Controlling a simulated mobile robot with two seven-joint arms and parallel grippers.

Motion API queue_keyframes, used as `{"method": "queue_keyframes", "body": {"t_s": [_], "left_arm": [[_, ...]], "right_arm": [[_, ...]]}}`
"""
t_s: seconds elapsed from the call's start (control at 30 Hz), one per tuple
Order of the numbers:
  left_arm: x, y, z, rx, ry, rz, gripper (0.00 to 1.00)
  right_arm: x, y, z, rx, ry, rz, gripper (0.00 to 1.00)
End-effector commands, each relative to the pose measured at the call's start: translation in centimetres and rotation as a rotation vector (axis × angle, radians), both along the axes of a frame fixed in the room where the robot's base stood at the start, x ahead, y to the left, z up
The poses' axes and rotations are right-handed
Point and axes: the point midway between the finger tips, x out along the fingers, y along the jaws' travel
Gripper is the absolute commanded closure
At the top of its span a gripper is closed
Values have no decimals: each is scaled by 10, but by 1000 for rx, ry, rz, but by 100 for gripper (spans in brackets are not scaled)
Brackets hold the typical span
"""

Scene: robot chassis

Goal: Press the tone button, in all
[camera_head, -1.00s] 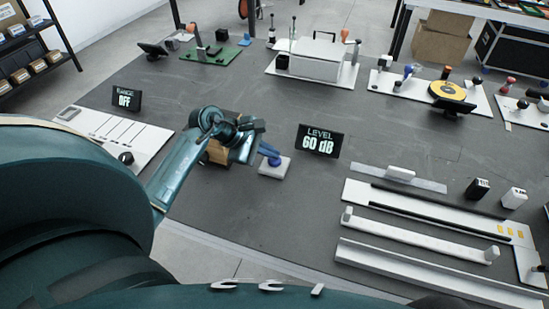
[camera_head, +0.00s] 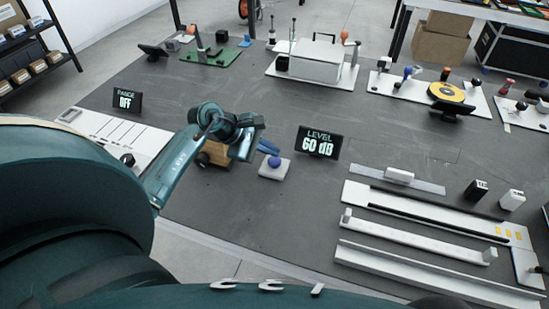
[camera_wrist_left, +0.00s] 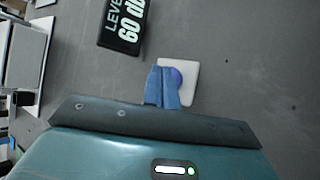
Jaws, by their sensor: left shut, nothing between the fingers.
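A round blue button (camera_head: 275,160) sits on a small white square base (camera_head: 272,173) near the table's middle, left of the level display (camera_head: 318,143), which reads "LEVEL 60 dB". My left gripper (camera_head: 268,147) is shut and empty, its blue fingertips just behind and above the button in the head view. I cannot tell the exact gap. A wooden box (camera_head: 215,154) is partly hidden behind my left wrist. My right gripper is not in view.
A display reading "RANGE OFF" (camera_head: 126,101) and a white slotted panel (camera_head: 95,127) stand at the left. White rails (camera_head: 420,229) and two small blocks lie at the right. Several boards with devices line the back. Bare grey table lies behind the button.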

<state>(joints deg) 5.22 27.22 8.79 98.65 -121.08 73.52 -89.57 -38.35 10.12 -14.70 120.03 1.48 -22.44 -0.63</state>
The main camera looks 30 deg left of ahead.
Motion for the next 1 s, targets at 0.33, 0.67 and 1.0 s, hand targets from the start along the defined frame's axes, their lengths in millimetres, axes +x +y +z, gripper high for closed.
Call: {"method": "queue_keyframes", "body": {"t_s": [0.33,0.67,1.0], "left_arm": [[0,0,11,2,-2,-1,100],[0,0,44,2,-2,-1,100],[0,0,50,-1,0,-1,100]], "right_arm": [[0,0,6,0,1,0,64],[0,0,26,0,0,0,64],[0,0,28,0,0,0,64]]}}
